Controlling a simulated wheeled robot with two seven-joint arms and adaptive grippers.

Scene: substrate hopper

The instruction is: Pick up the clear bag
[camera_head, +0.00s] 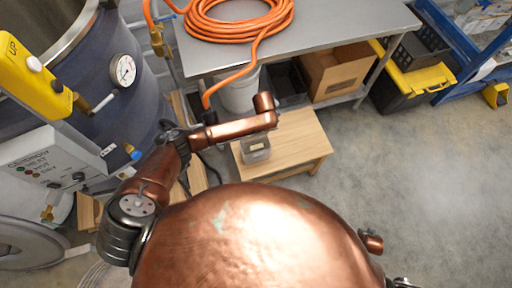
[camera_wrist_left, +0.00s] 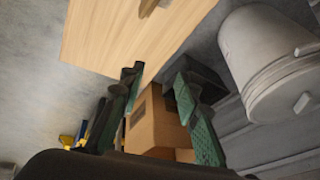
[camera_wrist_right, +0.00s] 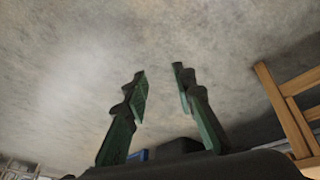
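A small clear bag (camera_head: 255,149) with a pale label sits on the low wooden table (camera_head: 290,140), near its left side, in the head view. My left arm reaches in from the left, and its end is just above and behind the bag; the left gripper's fingers cannot be made out there. In the left wrist view, my left gripper (camera_wrist_left: 160,76) is open and empty beside the wooden tabletop (camera_wrist_left: 110,35). A small piece of something at the top edge cannot be identified. My right gripper (camera_wrist_right: 160,72) is open and empty over bare floor.
A steel bench (camera_head: 340,30) with a coiled orange hose (camera_head: 235,27) stands behind. Under it are a white bucket (camera_head: 238,95), a dark crate (camera_head: 287,82) and a cardboard box (camera_head: 337,72). A large vessel (camera_head: 95,80) stands left. Floor at right (camera_head: 420,170) is clear.

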